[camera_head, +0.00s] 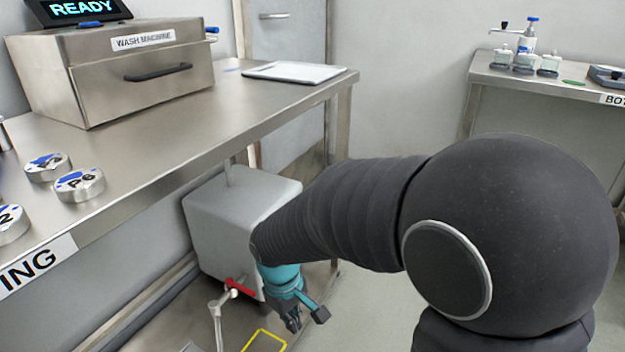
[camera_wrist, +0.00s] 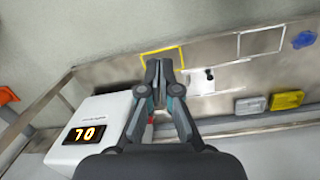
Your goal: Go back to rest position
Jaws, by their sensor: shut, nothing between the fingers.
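My gripper (camera_head: 293,321) hangs low beside the steel table, at the end of my dark sleeved arm, fingers pointing down. In the wrist view the gripper (camera_wrist: 158,72) shows its two fingers together with nothing between them. It is above a lower steel shelf (camera_wrist: 212,70) and close to a white box-shaped device (camera_wrist: 92,113) with a lit "70" display. The same device (camera_head: 210,225) stands under the table in the head view. A yellow outlined square (camera_head: 264,341) lies near the fingertips, partly cut off by the frame.
A steel table (camera_head: 225,125) carries a wash machine (camera_head: 135,75), a white tray (camera_head: 293,72) and several labelled metal discs (camera_head: 80,185). A second table (camera_head: 490,75) stands at the back right with small jars.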

